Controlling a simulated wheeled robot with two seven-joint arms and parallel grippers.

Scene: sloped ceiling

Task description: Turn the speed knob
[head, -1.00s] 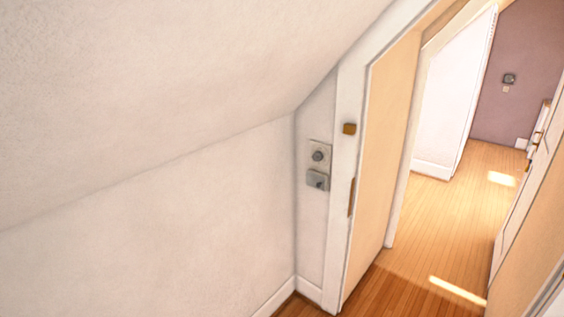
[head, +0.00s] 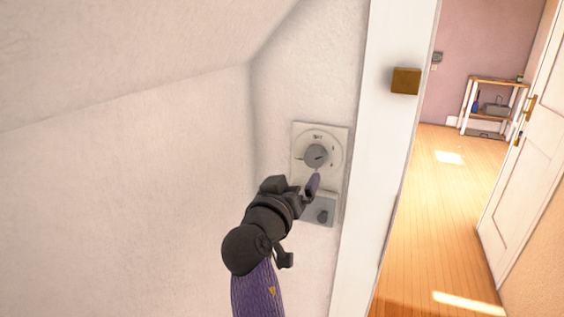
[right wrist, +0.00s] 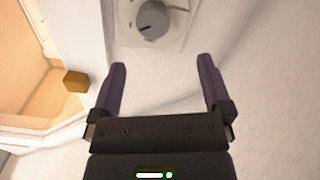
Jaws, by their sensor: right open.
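The speed knob (head: 316,156) is a round grey dial on a white wall plate (head: 299,135) with markings around it. It also shows at the top of the right wrist view (right wrist: 153,22). My right gripper (head: 310,187) is just below the knob in the head view, in front of the lower part of the plates. In the right wrist view my right gripper (right wrist: 161,66) has its two purple fingers wide apart with nothing between them. The knob lies beyond the fingertips, apart from them. My left gripper is not in view.
A lower grey box (head: 320,211) with a small knob sits under the dial plate, partly hidden by my gripper. A white door frame (head: 385,150) with a brass-coloured block (head: 406,81) stands to the right. The sloped ceiling (head: 120,50) comes down at the upper left.

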